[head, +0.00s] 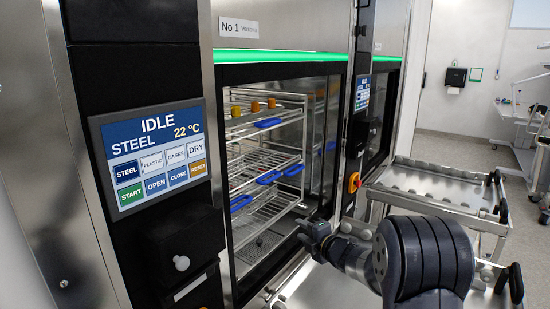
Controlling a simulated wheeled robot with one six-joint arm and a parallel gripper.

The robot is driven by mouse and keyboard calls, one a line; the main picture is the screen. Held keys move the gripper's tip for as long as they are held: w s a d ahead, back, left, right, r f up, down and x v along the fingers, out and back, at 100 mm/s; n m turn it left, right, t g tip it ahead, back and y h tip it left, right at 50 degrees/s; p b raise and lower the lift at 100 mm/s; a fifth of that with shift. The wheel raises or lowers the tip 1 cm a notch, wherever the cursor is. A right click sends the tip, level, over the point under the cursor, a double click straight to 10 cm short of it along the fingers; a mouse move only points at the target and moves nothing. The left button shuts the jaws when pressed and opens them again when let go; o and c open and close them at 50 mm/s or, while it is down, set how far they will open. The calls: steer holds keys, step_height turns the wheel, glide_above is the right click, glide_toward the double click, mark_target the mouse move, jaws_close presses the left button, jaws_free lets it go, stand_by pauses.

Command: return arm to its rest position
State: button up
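My gripper (312,232) is at the end of my arm, in front of the lower part of the washer's opening in the head view. Its fingers are small and dark here, and I cannot tell whether they are open or shut. My arm (425,258) is bent, with its large dark joint at the lower right. The washer No 1 (279,57) stands with its chamber showing. Inside is a wire rack (270,160) with several levels and blue handles.
The washer's control panel (152,157) reads IDLE, STEEL, 22 °C. Orange-brown items (254,107) stand on the top rack level. A metal trolley (435,185) with rollers stands to the right, close behind my arm. Open floor (460,149) lies beyond it. A red-yellow knob (354,183) is beside the opening.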

steer(key=d+v, duration=0.1)
steer(key=v, duration=0.6)
steer(key=w+d+f+v, duration=0.1)
steer(key=d+v, duration=0.1)
steer(key=v, duration=0.6)
steer(key=shift+w+p, duration=0.15)
steer(key=shift+p, duration=0.3)
steer(key=shift+f, duration=0.1)
